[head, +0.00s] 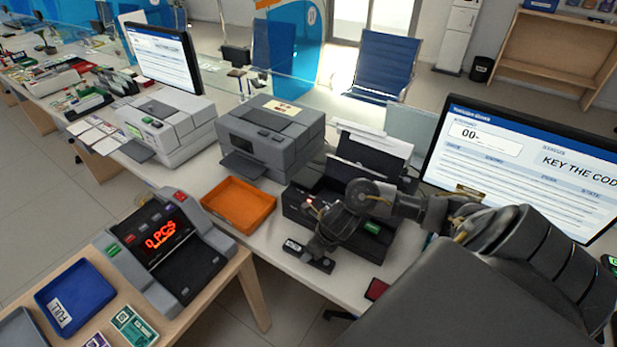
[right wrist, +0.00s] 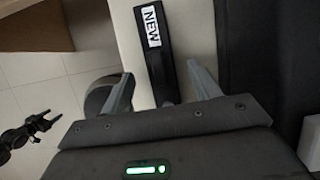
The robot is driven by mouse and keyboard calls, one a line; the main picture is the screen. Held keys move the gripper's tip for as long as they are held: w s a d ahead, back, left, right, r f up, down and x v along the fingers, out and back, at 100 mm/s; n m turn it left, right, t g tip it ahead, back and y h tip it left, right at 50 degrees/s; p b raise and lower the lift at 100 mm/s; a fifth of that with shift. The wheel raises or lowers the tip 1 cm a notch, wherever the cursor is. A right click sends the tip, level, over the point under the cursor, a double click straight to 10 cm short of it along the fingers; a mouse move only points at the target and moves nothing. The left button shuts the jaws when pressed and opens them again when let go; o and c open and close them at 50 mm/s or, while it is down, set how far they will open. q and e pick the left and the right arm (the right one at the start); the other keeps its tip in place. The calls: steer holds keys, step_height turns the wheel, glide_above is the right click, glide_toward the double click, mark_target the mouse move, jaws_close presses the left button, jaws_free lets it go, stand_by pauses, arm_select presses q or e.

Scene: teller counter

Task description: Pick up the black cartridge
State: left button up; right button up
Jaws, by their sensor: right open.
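The black cartridge (head: 294,246) lies on the counter near its front edge, in front of the black printer. Its white label reads NEW in the right wrist view (right wrist: 155,55). In the right wrist view, my right gripper (right wrist: 160,85) is open, with one finger on each side of the cartridge and a visible gap to each. My left gripper does not show.
The black printer (head: 300,208) stands just behind the cartridge. An empty orange tray (head: 238,205) is to the left. A counting machine (head: 170,250) and a blue tray (head: 78,296) are on the nearer table. A small red-topped item (head: 377,289) lies right of the gripper.

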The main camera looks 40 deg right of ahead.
steer(key=shift+x, duration=1.85)
steer(key=c, duration=1.1)
steer(key=shift+r, duration=0.1)
steer(key=shift+r, duration=0.45)
steer(key=s+a+r+p, duration=0.7)
steer(key=s+a+r, duration=0.2)
steer(key=r, duration=0.3)
steer(key=shift+s+a, duration=0.2)
steer(key=shift+a, duration=0.65)
steer(key=shift+f, duration=0.1)
